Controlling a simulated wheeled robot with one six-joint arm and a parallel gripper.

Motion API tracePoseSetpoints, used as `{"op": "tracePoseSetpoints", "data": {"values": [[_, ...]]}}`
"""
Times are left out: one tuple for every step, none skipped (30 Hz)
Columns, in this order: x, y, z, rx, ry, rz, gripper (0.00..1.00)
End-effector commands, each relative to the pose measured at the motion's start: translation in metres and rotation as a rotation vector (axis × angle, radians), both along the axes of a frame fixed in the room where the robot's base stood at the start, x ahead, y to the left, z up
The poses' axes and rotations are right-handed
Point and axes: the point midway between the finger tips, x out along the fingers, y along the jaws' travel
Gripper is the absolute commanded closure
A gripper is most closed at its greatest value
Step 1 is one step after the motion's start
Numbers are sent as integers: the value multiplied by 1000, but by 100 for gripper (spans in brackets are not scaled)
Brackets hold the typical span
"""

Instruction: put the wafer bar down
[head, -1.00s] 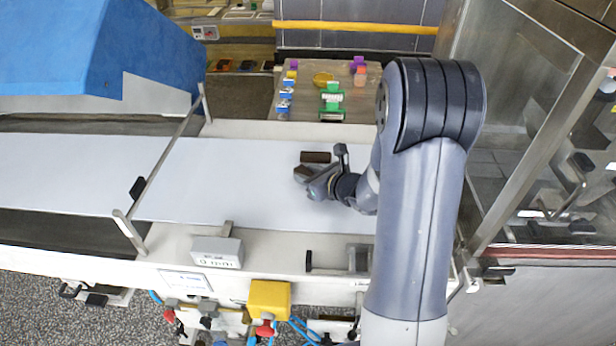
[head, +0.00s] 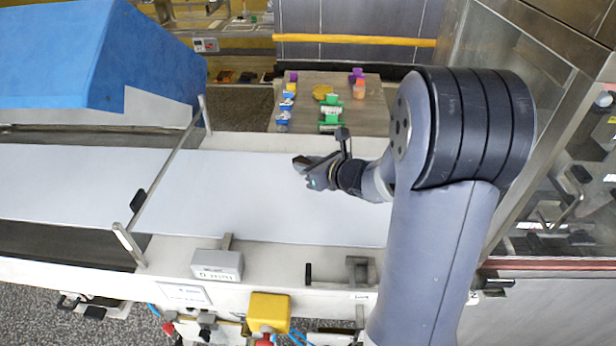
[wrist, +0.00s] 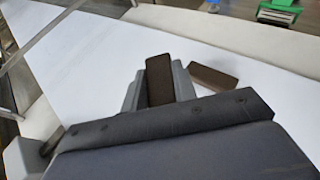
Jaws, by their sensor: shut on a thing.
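A dark brown wafer bar (wrist: 159,82) is between the grey jaws of my gripper (wrist: 160,72) in the wrist view, and the jaws are shut on it. A second brown bar (wrist: 213,78) lies on the white belt (wrist: 90,50), just right of the jaws and apart from the held bar. In the head view my gripper (head: 306,168) is over the right part of the belt (head: 250,205). The second bar is hidden or cannot be told apart there. I cannot tell whether the held bar touches the belt.
A table (head: 365,118) beyond the belt carries a green item (head: 330,110) and several small coloured things. A metal bar (head: 168,165) crosses the belt on the left, before a blue hood (head: 110,60). A grey box (head: 218,265) stands at the near edge. The belt left of my gripper is clear.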

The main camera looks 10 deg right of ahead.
Motion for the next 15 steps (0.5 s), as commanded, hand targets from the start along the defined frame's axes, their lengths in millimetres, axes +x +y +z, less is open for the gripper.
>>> {"op": "tracePoseSetpoints", "data": {"values": [[0, 0, 10, -2, -5, 1, 86], [0, 0, 13, -2, -3, 0, 86], [0, 0, 17, -1, -3, 1, 86], [0, 0, 20, -2, -3, 1, 86], [0, 0, 21, -1, -2, 1, 86], [0, 0, 23, 0, -1, 0, 86], [0, 0, 24, 0, 0, 0, 86], [0, 0, 24, 0, 0, 0, 86], [0, 1, 22, 3, 0, -3, 86], [-1, 1, 21, 5, 0, -6, 86], [-1, 2, 19, 7, -1, -10, 86], [-2, 3, 15, 11, -2, -18, 86], [-3, 4, 12, 15, -4, -24, 86], [-3, 5, 8, 17, -5, -32, 86], [-4, 6, 3, 20, -7, -45, 86]]}}
